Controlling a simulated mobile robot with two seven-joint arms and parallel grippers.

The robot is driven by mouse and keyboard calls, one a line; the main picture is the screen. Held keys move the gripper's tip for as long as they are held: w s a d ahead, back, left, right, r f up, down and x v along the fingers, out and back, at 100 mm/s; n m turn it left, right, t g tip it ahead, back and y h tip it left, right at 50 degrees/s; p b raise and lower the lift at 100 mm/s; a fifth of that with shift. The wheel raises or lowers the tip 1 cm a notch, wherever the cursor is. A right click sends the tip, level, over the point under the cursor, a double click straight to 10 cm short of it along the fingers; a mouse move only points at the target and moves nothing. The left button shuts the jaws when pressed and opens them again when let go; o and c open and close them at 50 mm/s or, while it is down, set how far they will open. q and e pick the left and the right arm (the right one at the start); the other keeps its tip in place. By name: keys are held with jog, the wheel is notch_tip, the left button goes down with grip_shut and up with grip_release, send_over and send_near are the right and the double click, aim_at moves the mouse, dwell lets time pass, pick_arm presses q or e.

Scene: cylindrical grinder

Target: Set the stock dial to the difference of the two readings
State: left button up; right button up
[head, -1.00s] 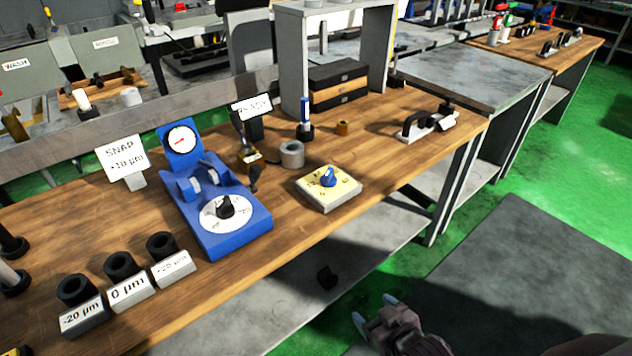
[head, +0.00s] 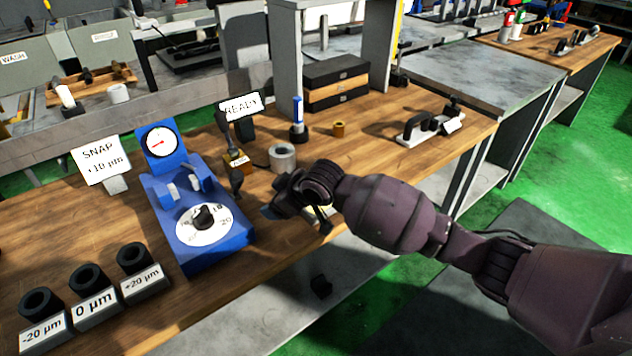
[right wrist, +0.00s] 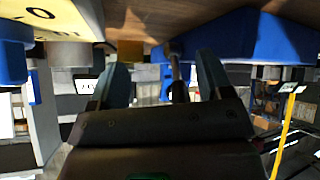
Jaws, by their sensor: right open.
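A blue gauge stand (head: 212,252) carries a round white gauge with a red needle (head: 160,142) and a white numbered dial with a black knob (head: 204,217). A sign (head: 101,160) reads SNAP +10 µm. A yellow-topped box with a blue knob is mostly behind my right gripper (head: 280,205) in the head view. In the right wrist view the yellow top (right wrist: 62,14) and blue knob (right wrist: 12,50) are at upper left. My right gripper (right wrist: 160,78) is open and empty between that box and the blue stand. Which dial is the stock dial is not labelled legibly. My left gripper is out of view.
Black rings stand on blocks marked -20 (head: 42,332), 0 (head: 95,308) and +20 µm (head: 143,284).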

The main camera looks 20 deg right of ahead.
jog(key=w+d+r+g+h, duration=0.2)
jog(key=d+g, duration=0.1)
jog(key=w+d+r+g+h, duration=0.1)
jog(key=d, duration=0.1)
jog(key=shift+w+d+r+h+b, duration=0.1)
jog(key=shift+w+h+b, duration=0.2)
jog(key=shift+w+b, duration=0.05)
jog(key=d+r+g, duration=0.1)
jog(key=r, duration=0.1)
jog(key=d+r+g+h, duration=0.1)
jog(key=d+r, duration=0.1)
jog(key=w+d+r+g+h, duration=0.1)
jog(key=d+r, duration=0.1)
jog(key=shift+d+r, duration=0.1)
jog(key=shift+d, duration=0.05)
jog(key=shift+f+b, duration=0.3)
jog(key=shift+f, duration=0.2)
notch_tip(320, 180, down, 9)
jog(key=shift+r+b, duration=0.1)
jog(key=shift+b, duration=0.65)
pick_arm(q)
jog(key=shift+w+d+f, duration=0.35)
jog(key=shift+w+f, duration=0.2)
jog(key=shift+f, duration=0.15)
pick_arm(e)
jog(key=shift+f, duration=0.4)
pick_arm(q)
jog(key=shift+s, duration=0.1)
